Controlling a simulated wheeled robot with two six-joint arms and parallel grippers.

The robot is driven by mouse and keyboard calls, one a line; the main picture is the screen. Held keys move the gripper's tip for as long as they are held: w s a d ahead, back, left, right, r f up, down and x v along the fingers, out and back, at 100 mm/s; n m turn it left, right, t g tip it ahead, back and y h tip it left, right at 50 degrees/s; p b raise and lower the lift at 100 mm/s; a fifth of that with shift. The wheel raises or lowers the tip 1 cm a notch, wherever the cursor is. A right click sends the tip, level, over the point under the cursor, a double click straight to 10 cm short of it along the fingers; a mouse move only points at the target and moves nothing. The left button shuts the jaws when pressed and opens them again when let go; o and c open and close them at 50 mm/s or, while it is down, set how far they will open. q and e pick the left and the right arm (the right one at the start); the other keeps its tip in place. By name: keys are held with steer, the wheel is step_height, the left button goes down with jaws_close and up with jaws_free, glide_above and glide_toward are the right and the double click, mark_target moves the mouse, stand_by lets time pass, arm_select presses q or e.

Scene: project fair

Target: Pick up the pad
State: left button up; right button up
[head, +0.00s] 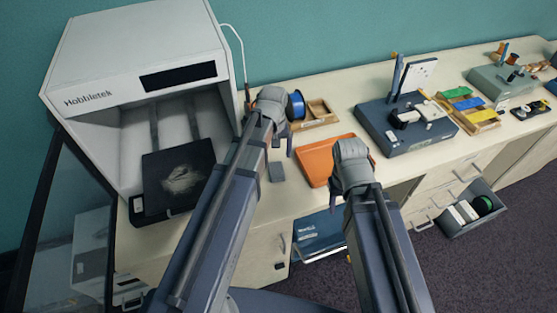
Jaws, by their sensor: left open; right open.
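A small dark grey flat block (276,172), which looks like the pad, lies on the pale counter left of the orange tray. My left gripper (271,110) is open and empty, above the counter and beyond the block in the picture. It is apart from the block. My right gripper (352,167) is open and empty over the right side of the orange tray (316,168). The fingertips of both grippers are partly hidden by their own wrists.
A white 3D printer (135,60) with a dark bed (178,178) stands at the left. A blue spool (296,105) and a wooden tray (318,118) lie behind. A dark blue device (410,130) stands to the right. An open drawer (470,215) juts out at lower right.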

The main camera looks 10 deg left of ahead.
mark_target(276, 168)
arm_select(q)
steer(key=shift+s+f+b, duration=0.1)
steer(key=shift+f+b, duration=0.35)
steer(key=f+b, duration=0.7)
steer(key=shift+w+d+f, duration=0.1)
steer(key=shift+w+d, duration=0.1)
steer(key=shift+w, duration=0.15)
steer(key=shift+c, duration=0.2)
steer(key=c, duration=1.4)
